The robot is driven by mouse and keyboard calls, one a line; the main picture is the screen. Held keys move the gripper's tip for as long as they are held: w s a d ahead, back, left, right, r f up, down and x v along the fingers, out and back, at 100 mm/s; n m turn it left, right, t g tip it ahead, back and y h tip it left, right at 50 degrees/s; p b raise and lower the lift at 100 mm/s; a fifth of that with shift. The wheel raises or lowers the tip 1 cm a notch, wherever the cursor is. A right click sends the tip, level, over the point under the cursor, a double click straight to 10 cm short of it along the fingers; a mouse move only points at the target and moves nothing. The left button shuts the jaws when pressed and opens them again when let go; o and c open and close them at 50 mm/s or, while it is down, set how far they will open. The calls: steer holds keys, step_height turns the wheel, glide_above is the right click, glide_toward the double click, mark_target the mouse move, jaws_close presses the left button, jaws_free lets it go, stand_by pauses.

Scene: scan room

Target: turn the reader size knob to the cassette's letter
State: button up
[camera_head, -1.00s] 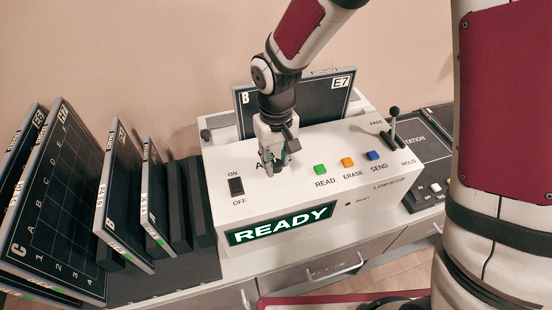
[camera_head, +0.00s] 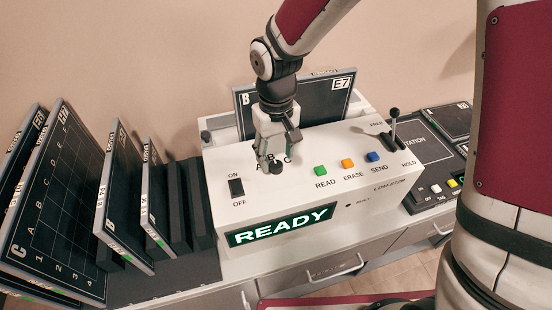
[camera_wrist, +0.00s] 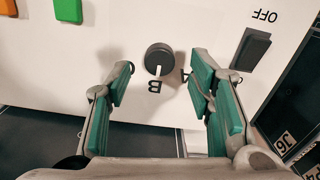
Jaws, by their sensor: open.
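The reader's dark round size knob (camera_wrist: 159,58) shows in the wrist view, its white pointer line toward the letter B. The letter A is beside B there. In the head view the knob (camera_head: 275,167) is just below my fingertips, and C shows to its right. My gripper (camera_head: 267,161) is open above the reader's top. In the wrist view its green-padded fingers (camera_wrist: 162,80) are apart, with the knob in line with the gap and clear of both pads. A dark cassette (camera_head: 318,101) marked B and E7 stands upright at the back of the reader (camera_head: 225,185).
The display (camera_head: 282,224) reads READY. An ON/OFF switch (camera_head: 236,187) is left of the knob; green (camera_head: 320,169), orange (camera_head: 348,163) and blue (camera_head: 373,156) buttons are to the right, with a lever (camera_head: 392,125) beyond. Several cassettes (camera_head: 60,200) stand in a rack at left.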

mark_target(276, 164)
step_height(276, 164, up, 9)
stand_by(0.3)
steer(key=shift+r, duration=0.1)
stand_by(0.4)
steer(key=s+d+r+m+t, duration=0.25)
steer(key=s+d+r, duration=0.45)
steer(key=d+r, duration=0.35)
steer(key=s+d+r+m+t, duration=0.2)
steer(key=s+d, duration=0.5)
steer(key=s, duration=0.3)
steer(key=shift+s+d+t, duration=0.35)
steer(key=shift+s+d, duration=0.05)
steer(key=shift+m, duration=0.25)
